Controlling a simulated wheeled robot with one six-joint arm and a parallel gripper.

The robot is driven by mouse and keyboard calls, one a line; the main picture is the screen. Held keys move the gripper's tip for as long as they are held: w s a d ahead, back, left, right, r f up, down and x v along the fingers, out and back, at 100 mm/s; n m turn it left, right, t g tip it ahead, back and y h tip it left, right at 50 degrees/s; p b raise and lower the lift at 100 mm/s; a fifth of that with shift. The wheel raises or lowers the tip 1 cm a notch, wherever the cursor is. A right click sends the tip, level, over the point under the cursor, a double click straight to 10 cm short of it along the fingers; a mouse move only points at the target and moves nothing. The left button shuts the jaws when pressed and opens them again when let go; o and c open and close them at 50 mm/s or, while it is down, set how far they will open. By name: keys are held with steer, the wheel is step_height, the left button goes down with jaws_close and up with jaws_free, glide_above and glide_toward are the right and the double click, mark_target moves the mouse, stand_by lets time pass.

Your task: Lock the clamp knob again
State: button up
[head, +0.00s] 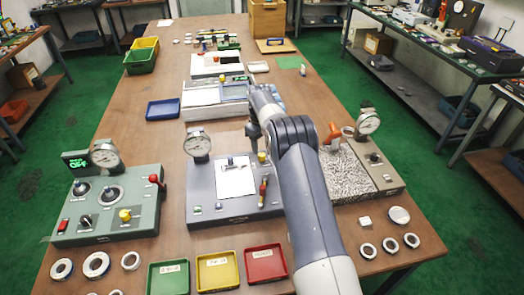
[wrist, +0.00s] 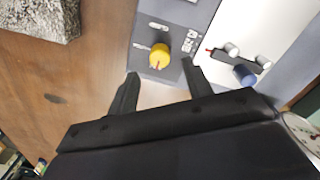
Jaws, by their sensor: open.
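The yellow knob (wrist: 159,55) with a red pointer line sits on a grey panel in the wrist view, with small labels beside it. It appears to be the yellow knob (head: 262,157) at the back right of the middle grey station (head: 205,182) in the head view. My gripper (wrist: 162,82) is open and empty. Its two black fingers are apart, and the knob shows beyond the gap between their tips, not held. In the head view my gripper (head: 253,130) hangs near the station's back edge, close to the knob. The pointer's label is too small to read.
A dial gauge (head: 197,145) stands at the station's back left, and a red handle (head: 263,188) is at its right. A speckled block (head: 350,172) lies right of my arm. A green station (head: 108,210) stands left.

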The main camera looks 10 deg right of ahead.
mark_target(262, 155)
steer(key=shift+f+p, duration=0.5)
steer(key=shift+f, duration=1.95)
steer(key=c, duration=1)
